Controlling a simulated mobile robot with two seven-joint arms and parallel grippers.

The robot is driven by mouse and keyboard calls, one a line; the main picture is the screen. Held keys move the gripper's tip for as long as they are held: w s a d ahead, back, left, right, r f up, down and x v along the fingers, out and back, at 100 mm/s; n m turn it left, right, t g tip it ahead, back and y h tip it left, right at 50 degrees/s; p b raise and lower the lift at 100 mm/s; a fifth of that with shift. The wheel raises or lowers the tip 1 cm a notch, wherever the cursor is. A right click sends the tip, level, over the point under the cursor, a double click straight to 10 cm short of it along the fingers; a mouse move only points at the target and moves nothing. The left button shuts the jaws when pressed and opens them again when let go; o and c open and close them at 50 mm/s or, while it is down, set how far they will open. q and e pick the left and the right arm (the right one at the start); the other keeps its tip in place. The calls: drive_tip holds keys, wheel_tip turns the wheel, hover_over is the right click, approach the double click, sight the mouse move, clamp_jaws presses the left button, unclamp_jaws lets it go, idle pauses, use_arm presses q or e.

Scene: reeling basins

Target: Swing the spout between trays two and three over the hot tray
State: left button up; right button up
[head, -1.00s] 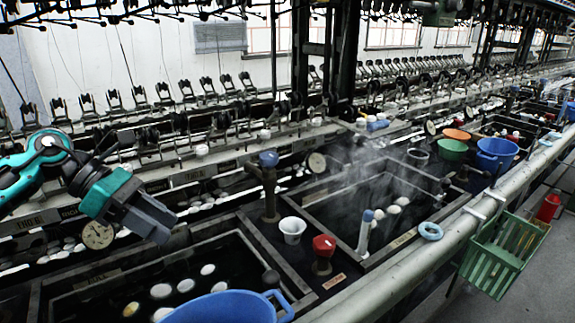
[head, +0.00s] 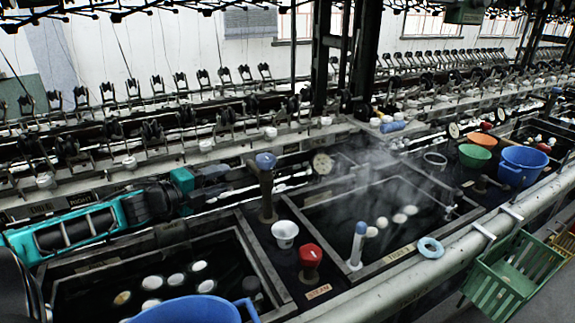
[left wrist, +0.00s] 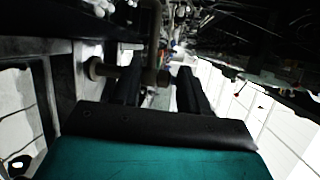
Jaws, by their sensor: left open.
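A spout on an upright brown pipe with a blue knob (head: 266,162) stands on the divider between the near-left tray (head: 255,260) and the steaming tray (head: 300,222). Its short arm (head: 252,168) points left and back, away from the steaming tray. My left gripper (head: 222,180) is open just left of the spout, its fingers reaching toward it. In the left wrist view a pipe (left wrist: 151,60) shows between and beyond the open fingers (left wrist: 158,92). I cannot tell whether they touch it. My right gripper is in neither view.
On the divider stand a white cup (head: 285,234) and a red knob (head: 310,256). A blue-topped white tube (head: 357,246) and pale cocoons are at the steaming tray. A blue basin (head: 185,311) is at the bottom. Machinery and a dial (head: 322,163) stand behind.

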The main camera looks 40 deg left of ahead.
use_arm(q)
drive_tip(key=b, duration=0.2)
approach(254, 166)
drive_tip(key=shift+w+f, duration=0.55)
drive_tip(key=shift+w, duration=0.5)
drive_tip(key=shift+w+d+f+n+y+b, duration=0.15)
drive_tip(key=shift+w+d+n+b, duration=0.1)
drive_tip(key=shift+w, duration=0.4)
drive_tip(key=shift+w+d+f+n+y+b, duration=0.1)
drive_tip(key=shift+w+d+n+y+b, duration=0.1)
drive_tip(key=shift+w, duration=0.5)
drive_tip(key=shift+w+d+f, duration=0.1)
drive_tip(key=shift+w+f, duration=0.05)
drive_tip(key=shift+w, duration=0.7)
drive_tip(key=shift+w+d+f, duration=0.1)
drive_tip(key=shift+w+f, duration=0.05)
drive_tip(key=shift+w, duration=0.7)
drive_tip(key=shift+w+d+f, duration=0.1)
drive_tip(key=shift+w+f, duration=0.05)
drive_tip(key=shift+w, duration=0.7)
drive_tip(key=shift+c, duration=0.4)
drive_tip(key=shift+a, duration=0.1)
clamp_jaws()
